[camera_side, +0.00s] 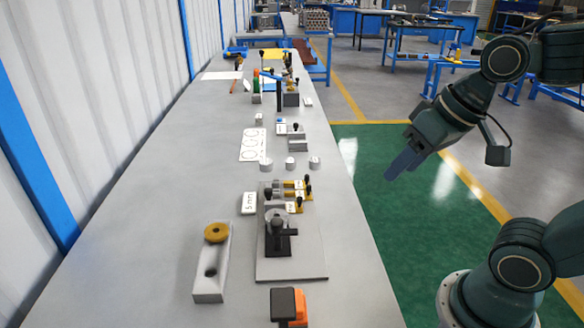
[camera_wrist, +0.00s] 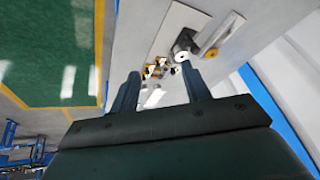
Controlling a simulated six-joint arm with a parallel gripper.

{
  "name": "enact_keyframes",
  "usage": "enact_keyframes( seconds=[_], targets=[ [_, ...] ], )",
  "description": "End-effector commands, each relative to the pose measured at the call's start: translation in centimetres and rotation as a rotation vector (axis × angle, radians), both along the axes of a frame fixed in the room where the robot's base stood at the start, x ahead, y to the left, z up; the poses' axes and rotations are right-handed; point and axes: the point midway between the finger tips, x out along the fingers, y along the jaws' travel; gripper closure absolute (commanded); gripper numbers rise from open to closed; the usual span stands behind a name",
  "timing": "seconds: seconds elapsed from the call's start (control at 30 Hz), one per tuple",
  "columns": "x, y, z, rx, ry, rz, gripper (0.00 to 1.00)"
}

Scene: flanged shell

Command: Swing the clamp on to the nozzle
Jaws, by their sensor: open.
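A grey base plate (camera_side: 292,268) lies on the bench and carries a dark fixture (camera_side: 278,240) with a round grey top and a side stub; I cannot tell which part is the nozzle. Small yellow-and-black clamp pieces (camera_side: 300,190) stand at the plate's far end, too small to tell which way each arm is swung. The wrist view shows these clamp pieces (camera_wrist: 153,70) beyond my fingertips and the fixture (camera_wrist: 184,46) above the right finger. My gripper (camera_side: 393,170) is open and empty, in the air to the right of the bench; both fingers show apart in the wrist view (camera_wrist: 160,85).
A grey block (camera_side: 208,285) with a brass ring (camera_side: 216,232) lies left of the plate. A white "5 mm" card (camera_side: 249,203), several small grey cylinders (camera_side: 290,163) and an orange-black item (camera_side: 289,306) are also on the bench. The bench's left side is clear.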

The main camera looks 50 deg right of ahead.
Motion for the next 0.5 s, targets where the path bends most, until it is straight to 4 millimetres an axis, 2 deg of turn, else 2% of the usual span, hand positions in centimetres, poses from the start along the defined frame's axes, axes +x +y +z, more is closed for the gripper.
enact_keyframes(
  seconds=[0.5],
  targets=[
    [8.0, 1.5, -2.9, 0.437, 0.203, -0.532, 0.53]
  ],
)
